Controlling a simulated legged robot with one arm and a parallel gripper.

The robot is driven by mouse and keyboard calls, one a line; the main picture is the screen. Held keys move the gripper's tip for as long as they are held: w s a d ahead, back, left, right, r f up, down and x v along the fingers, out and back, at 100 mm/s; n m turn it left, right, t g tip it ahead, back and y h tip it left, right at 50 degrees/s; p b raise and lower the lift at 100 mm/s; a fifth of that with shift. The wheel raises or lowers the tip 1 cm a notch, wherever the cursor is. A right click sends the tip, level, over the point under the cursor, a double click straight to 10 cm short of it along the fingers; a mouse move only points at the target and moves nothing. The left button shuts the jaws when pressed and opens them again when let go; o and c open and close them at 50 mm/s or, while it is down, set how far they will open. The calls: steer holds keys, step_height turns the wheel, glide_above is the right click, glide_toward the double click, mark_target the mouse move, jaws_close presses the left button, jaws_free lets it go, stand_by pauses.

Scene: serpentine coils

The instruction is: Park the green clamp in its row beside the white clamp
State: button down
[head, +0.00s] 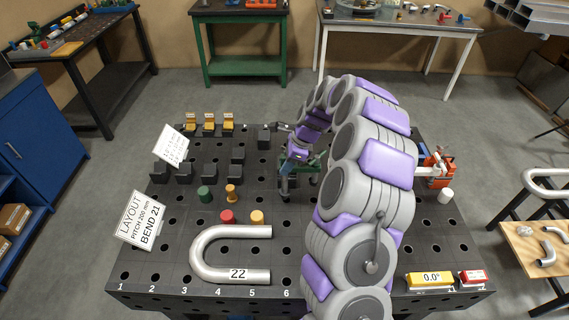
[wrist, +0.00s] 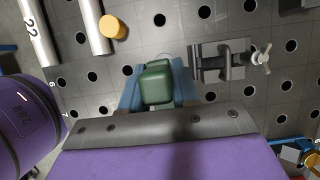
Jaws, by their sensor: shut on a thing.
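In the wrist view, my gripper (wrist: 158,76) has its blue fingers on both sides of a green block-like part, the green clamp (wrist: 157,84), and is shut on it. In the head view, my gripper (head: 289,170) is low over the middle of the table, and the green clamp (head: 316,162) is partly hidden by my arm. A grey clamp with a T-handle (wrist: 228,61) lies just right of the green clamp in the wrist view, apart from it. I cannot tell whether this is the white clamp.
The dark perforated table (head: 190,255) carries a bent pipe marked 22 (head: 215,233), a red stop (head: 227,216), a green stop (head: 205,194) and several black blocks (head: 185,173). Yellow clamps (head: 209,123) stand at the back left. An orange clamp (head: 437,168) stands right of my arm.

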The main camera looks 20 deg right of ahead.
steer(key=shift+d, duration=1)
steer(key=shift+s+a+r+p, duration=0.1)
steer(key=shift+a+p, duration=0.55)
steer(key=shift+a, duration=0.65)
steer(key=shift+d, duration=0.8)
steer(key=shift+a+f, duration=0.4)
steer(key=shift+a, duration=0.1)
steer(key=shift+a+f, duration=0.1)
steer(key=shift+f, duration=0.15)
steer(key=shift+s+d+f+p, duration=0.3)
steer(key=shift+d+f+p, duration=0.15)
steer(key=shift+f, duration=0.6)
steer(key=shift+f, duration=0.25)
